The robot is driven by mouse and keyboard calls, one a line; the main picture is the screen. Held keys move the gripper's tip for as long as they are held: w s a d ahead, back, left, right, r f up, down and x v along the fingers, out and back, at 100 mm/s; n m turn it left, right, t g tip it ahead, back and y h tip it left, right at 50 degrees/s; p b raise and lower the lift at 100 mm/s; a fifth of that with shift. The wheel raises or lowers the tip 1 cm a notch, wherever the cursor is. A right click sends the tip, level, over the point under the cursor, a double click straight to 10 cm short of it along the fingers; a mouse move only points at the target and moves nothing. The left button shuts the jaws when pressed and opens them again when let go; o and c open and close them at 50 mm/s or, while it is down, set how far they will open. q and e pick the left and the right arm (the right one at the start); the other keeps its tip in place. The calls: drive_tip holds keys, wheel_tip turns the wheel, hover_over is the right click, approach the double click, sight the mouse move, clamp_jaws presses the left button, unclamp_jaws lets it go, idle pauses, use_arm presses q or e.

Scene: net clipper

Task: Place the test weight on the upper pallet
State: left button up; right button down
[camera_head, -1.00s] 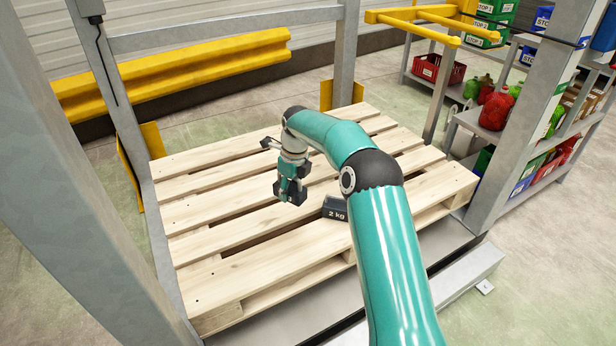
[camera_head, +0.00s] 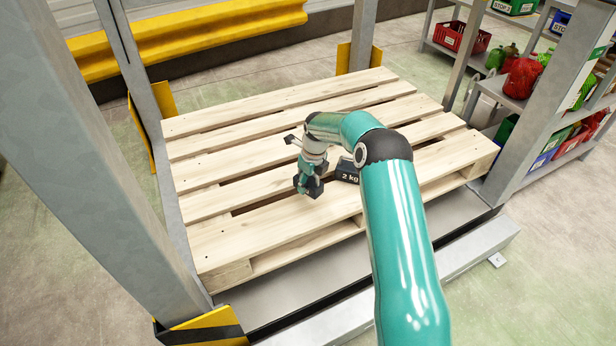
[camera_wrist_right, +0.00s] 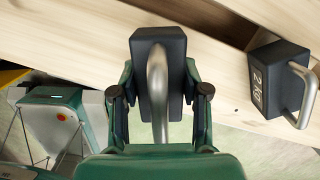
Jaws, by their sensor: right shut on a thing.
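My right gripper (camera_head: 310,187) is over the front part of the wooden pallet (camera_head: 230,240). In the right wrist view the gripper (camera_wrist_right: 160,100) is shut on a dark block-shaped test weight (camera_wrist_right: 178,55) with a metal handle. The held weight also shows as a small dark shape in the head view (camera_head: 317,188). I cannot tell whether it touches the pallet boards. A second dark weight (camera_head: 347,172), marked 2 kg, stands on the pallet just right of the gripper, apart from the held one; it shows in the right wrist view (camera_wrist_right: 268,80). My left gripper is out of view.
Grey rack posts (camera_head: 85,150) stand at the pallet's sides, with a yellow-black striped guard (camera_head: 205,328) at the front left. Shelves with crates and a red bag (camera_head: 522,77) are at the right. The pallet's left and back boards are clear.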

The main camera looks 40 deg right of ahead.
sight(309, 202)
drive_tip(key=shift+f+b, duration=0.7)
drive_tip(key=shift+f, duration=2)
drive_tip(key=c, duration=0.6)
unclamp_jaws()
drive_tip(key=shift+f, duration=0.15)
drive_tip(key=r+p, duration=0.1)
drive_tip(key=r, duration=0.3)
drive_tip(key=s+r+p, duration=0.1)
drive_tip(key=r, duration=0.3)
drive_tip(key=s+r, duration=0.1)
drive_tip(key=r, duration=0.3)
drive_tip(key=shift+p, duration=0.4)
